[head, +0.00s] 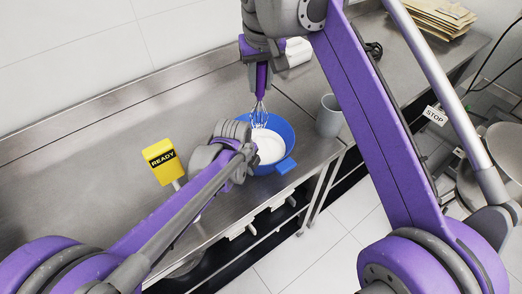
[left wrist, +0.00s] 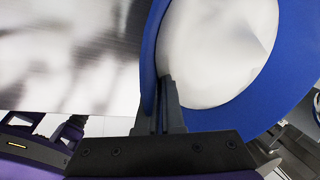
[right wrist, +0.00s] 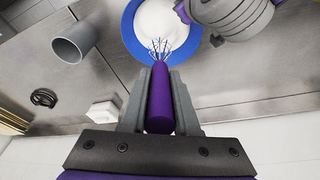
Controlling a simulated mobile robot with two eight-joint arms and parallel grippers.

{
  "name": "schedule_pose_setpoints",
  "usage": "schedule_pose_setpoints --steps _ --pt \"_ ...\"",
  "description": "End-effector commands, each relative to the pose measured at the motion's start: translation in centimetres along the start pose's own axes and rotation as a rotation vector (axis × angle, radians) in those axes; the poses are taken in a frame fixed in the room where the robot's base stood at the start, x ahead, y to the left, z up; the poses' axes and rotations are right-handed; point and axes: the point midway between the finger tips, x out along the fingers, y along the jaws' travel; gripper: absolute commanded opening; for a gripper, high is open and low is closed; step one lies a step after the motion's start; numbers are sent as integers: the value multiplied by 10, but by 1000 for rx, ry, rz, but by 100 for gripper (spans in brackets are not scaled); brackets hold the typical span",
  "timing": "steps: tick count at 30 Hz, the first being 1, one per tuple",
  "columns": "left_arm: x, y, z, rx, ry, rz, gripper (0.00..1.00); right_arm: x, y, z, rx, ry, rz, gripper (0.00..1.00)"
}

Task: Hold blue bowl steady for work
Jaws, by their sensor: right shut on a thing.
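The blue bowl (head: 288,134) stands on the steel counter near its front edge, with white contents inside. My left gripper (head: 240,165) is at the bowl's left side. In the left wrist view its fingers (left wrist: 160,105) are close together on the bowl's blue rim (left wrist: 150,50). My right gripper (right wrist: 160,95) is shut on the purple handle of a whisk (right wrist: 159,105). The whisk points down, and its wires (head: 259,115) are over the bowl. I cannot tell if they touch the contents.
A grey cup (head: 329,117) stands right of the bowl. A yellow READY sign (head: 162,160) stands to the left. A white object (head: 298,51) lies behind. The counter's left part is clear.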

Motion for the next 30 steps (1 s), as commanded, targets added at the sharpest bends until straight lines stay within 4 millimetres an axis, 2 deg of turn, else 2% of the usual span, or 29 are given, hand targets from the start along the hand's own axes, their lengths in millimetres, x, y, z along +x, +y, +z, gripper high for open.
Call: schedule_pose_setpoints --steps 1,3,7,15,19,23,30 --pt "-1 -1 0 0 0 -2 0 0 0 0 0 0 0 0" --pt "-1 -1 0 0 0 -2 17 0 0 0 0 0 0 0" --pt "0 0 0 0 0 -1 40 0 0 0 0 0 0 0" --pt "0 0 0 0 0 -1 40 0 0 0 0 0 0 0" --pt "-8 0 0 0 0 0 40 0 0 0 0 0 0 0" --pt "-30 0 0 0 0 0 40 0 0 0 0 0 0 0" --pt "-82 0 0 -1 0 -1 40 0 0 0 0 0 0 0"
